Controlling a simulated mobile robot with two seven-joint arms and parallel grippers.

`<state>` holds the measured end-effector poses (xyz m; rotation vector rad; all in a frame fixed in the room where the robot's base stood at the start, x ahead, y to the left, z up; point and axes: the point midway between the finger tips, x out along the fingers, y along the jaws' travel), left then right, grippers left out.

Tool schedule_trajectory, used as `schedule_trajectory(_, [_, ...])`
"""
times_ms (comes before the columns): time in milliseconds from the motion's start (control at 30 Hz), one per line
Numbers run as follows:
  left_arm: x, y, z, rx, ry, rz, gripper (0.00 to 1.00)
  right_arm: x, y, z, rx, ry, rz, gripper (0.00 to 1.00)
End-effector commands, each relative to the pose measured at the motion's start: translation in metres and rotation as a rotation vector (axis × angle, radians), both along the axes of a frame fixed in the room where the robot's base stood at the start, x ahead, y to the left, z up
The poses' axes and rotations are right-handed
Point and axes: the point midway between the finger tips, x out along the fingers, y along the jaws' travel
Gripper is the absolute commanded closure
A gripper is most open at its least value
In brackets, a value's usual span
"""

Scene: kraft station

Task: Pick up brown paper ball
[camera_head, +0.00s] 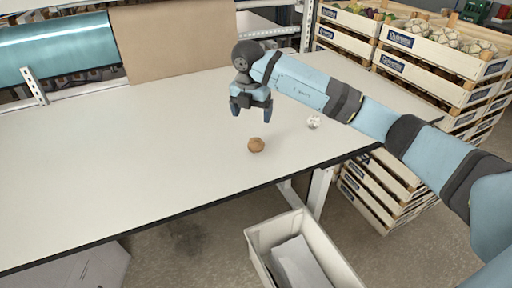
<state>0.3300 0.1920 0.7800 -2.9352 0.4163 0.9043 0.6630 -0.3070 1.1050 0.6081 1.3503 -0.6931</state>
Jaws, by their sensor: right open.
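The brown paper ball (256,145) lies on the pale table (130,165), right of its middle and near the front edge. My right gripper (252,112) reaches in from the right and points down. It is open and empty, above and a little behind the ball, apart from it. My left gripper is not in view.
A small white crumpled ball (313,122) lies on the table to the right. An open pale bin (263,240) stands on the floor below the front edge. Stacked wooden crates (430,70) stand at the right. A cardboard sheet (172,42) stands at the back. The table's left is clear.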

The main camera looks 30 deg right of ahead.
Motion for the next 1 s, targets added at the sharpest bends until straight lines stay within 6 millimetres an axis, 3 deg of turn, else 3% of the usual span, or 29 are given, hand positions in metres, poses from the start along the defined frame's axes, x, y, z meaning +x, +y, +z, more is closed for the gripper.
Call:
schedule_trajectory(100, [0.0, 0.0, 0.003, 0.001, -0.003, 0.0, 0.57, 0.001, -0.002, -0.027, 0.002, 0.007, 0.0, 0.14])
schedule_trajectory(300, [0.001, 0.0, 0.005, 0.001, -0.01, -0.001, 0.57, 0.003, -0.005, -0.06, 0.004, 0.005, 0.003, 0.14])
schedule_trajectory(567, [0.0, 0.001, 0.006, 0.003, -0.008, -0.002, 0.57, 0.004, -0.007, -0.076, 0.005, 0.004, 0.004, 0.14])
schedule_trajectory(833, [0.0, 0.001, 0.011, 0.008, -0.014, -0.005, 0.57, 0.001, -0.014, -0.113, 0.006, 0.006, 0.004, 0.14])
schedule_trajectory(1000, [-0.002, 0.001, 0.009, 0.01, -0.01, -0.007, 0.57, 0.003, -0.015, -0.123, 0.005, 0.001, 0.004, 0.14])
